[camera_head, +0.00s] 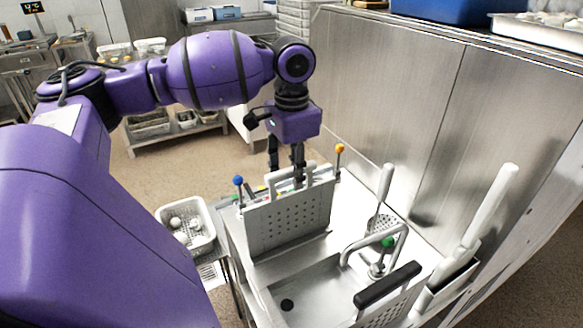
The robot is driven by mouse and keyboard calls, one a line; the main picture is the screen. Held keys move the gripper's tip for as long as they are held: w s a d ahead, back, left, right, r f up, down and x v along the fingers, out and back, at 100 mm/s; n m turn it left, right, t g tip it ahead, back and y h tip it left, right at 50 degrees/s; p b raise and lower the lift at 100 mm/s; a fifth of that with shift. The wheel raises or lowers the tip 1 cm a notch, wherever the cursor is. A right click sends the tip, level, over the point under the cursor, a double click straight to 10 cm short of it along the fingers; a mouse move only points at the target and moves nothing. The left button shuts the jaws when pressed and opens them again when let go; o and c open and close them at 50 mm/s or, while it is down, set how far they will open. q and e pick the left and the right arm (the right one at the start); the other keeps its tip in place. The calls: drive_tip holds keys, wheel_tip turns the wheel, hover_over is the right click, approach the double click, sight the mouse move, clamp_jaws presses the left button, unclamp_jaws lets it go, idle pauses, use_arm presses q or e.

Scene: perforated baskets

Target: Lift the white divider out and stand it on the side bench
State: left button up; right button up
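A pale perforated panel (289,221) stands upright across the metal basin, with a whitish handle bar (322,173) along its top. I cannot tell for sure whether it is the white divider. My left gripper (286,169) points down at the handle, just behind the panel's top edge. Its two dark fingers show apart. The tips are partly hidden by the handle, so contact is unclear. The panel stands low in the basin. My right gripper is not in view. I cannot identify the side bench with certainty.
A blue-knobbed rod (238,182) and an orange-knobbed rod (339,149) flank the panel. A curved tap (377,240) and a black-handled basket (387,285) are nearer. A white basket (187,226) with pale round items stands left. A metal cabinet wall (400,110) closes the right.

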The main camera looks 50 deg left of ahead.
use_arm(q)
wheel_tip(320, 180, up, 12)
drive_tip(key=shift+f, duration=0.15)
drive_tip(key=shift+f, duration=0.1)
idle(0.6)
